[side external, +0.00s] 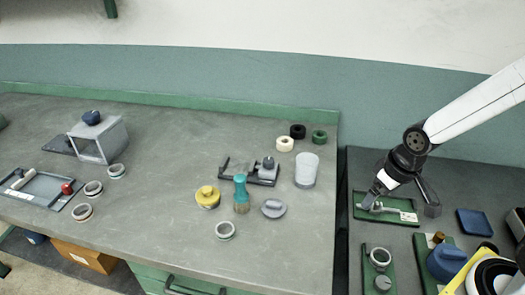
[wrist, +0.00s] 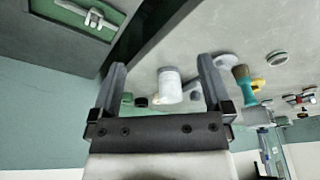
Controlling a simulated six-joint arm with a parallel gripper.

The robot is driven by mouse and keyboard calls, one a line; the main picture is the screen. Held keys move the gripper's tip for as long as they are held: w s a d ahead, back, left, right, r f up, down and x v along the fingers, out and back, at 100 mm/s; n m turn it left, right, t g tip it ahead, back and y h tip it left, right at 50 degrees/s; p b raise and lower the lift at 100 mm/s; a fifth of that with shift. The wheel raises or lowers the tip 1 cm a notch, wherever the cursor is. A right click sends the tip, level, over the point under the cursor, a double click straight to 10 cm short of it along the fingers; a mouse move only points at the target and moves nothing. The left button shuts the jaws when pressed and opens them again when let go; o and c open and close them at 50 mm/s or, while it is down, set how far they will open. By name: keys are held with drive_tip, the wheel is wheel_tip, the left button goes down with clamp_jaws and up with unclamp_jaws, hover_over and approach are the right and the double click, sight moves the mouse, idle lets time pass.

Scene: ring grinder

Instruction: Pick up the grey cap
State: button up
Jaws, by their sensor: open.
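The grey cap (side external: 273,208) is a round grey piece with a raised grip, lying on the grey workbench right of a teal-handled brush (side external: 241,193). In the wrist view a grey round piece that looks like the cap (wrist: 224,62) shows beside the right finger, partly hidden by it. My gripper (side external: 374,197) is well to the right of the cap, above a green tray on the separate right-hand bench. In the wrist view my gripper (wrist: 162,64) has its two fingers wide apart with nothing between them.
A translucent white cup (side external: 306,170) stands behind and right of the cap. A yellow-lidded jar (side external: 207,197) and a white-rimmed ring (side external: 225,230) are to the left. A black stand (side external: 262,175) is behind. The bench in front of the cap is clear. A gap separates the two benches.

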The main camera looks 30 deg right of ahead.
drive_tip(key=m+g, duration=0.3)
drive_tip(key=m, duration=0.6)
hover_over(274, 203)
drive_tip(key=f, duration=0.3)
drive_tip(key=shift+w+a+f, duration=0.2)
drive_tip(key=shift+f, duration=1.4)
drive_tip(key=shift+f, duration=0.1)
drive_tip(key=shift+s+d+f, duration=0.1)
drive_tip(key=shift+f, duration=1.15)
drive_tip(key=shift+s+d+f, duration=0.1)
drive_tip(key=shift+f, duration=1.15)
drive_tip(key=c, duration=1.3)
